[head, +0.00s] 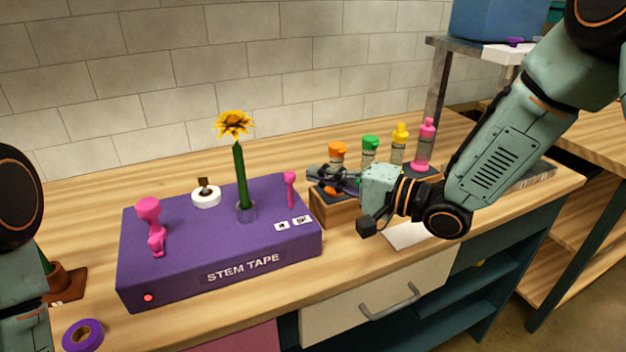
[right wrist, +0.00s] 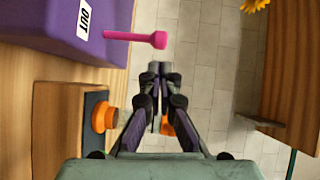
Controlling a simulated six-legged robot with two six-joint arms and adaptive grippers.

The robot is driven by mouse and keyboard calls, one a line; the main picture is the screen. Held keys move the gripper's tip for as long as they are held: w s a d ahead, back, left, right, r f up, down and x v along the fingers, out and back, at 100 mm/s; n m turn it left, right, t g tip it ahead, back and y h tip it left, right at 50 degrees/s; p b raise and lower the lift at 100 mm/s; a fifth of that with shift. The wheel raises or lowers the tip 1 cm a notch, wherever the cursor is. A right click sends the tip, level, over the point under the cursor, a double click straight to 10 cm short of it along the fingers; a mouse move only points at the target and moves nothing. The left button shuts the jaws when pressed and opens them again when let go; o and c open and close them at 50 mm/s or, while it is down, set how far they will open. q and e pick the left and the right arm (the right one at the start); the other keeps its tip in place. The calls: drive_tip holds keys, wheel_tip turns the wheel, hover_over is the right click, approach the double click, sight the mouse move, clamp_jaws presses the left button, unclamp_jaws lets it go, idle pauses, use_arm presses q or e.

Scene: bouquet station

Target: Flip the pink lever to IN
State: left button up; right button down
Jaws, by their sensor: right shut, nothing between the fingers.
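The pink lever (head: 290,188) stands up from the right end of the purple STEM TAPE box (head: 190,268). Two small white labels (head: 292,223) are in front of it, too small to read surely in the head view. In the right wrist view the lever (right wrist: 135,38) sticks out beside a label reading OUT (right wrist: 84,18); no IN label shows there. My right gripper (head: 318,174) is shut and empty, just right of the lever. In the wrist view its fingertips (right wrist: 160,70) are close to the lever's knob, with a small gap. My left gripper is out of view.
A yellow flower (head: 234,125) stands in a clear holder on the box, near a white tape roll (head: 206,197) and a larger pink handle (head: 149,212). Bottles with orange, green, yellow (head: 400,135) and pink caps stand behind my right arm. A red light (head: 148,297) shows on the box front.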

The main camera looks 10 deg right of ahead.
drive_tip(key=shift+a, duration=0.8)
drive_tip(key=shift+s, duration=0.1)
drive_tip(key=shift+a+r+n+p, duration=0.1)
drive_tip(key=shift+a+n+p, duration=0.2)
drive_tip(key=shift+p, duration=0.3)
drive_tip(key=shift+h, duration=0.3)
